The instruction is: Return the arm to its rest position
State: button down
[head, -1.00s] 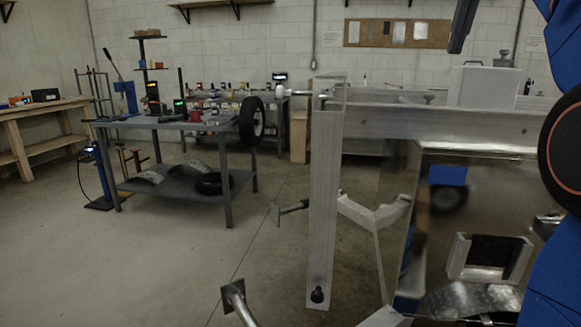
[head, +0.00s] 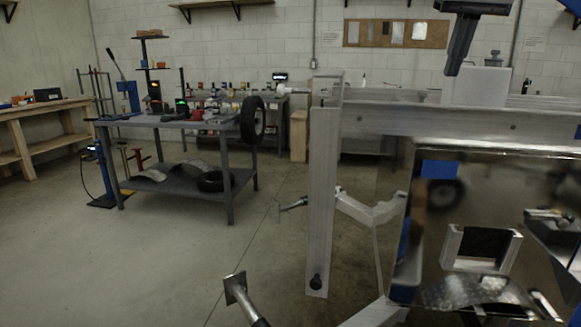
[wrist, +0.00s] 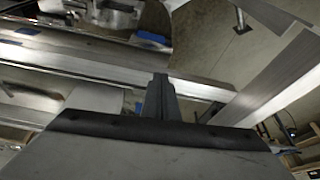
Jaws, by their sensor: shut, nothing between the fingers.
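My gripper (head: 453,72) hangs into the top right of the head view, with its dark fingers pointing down. It is shut and holds nothing. In the wrist view the gripper (wrist: 160,80) shows as a narrow dark pair of fingers beyond a wide grey body. In the head view the fingers overlap the pale box (head: 482,86) behind the trailer's aluminium rail (head: 440,120); I cannot tell the distance between them. My arm is mostly out of the head view.
An upright aluminium post (head: 322,200) stands at the rail's left end. A shiny panel (head: 410,260) lies below the rail. A grey workbench (head: 165,122) with tools and a tyre (head: 252,120) stands at the left. The concrete floor at front left is mostly clear.

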jog(key=s+a+f, duration=0.1)
jog(key=s+f, duration=0.7)
jog(key=f, duration=0.8)
jog(key=s+a+f, duration=0.2)
jog(key=s+f, duration=0.7)
jog(key=f, duration=0.7)
jog(key=s+a+f+n, duration=0.1)
jog(key=s+f, duration=0.7)
jog(key=f, duration=0.8)
jog(key=shift+s+a+t, duration=0.15)
jog(key=shift+a+t, duration=0.15)
jog(key=shift+a, duration=0.45)
jog(key=shift+f, duration=0.1)
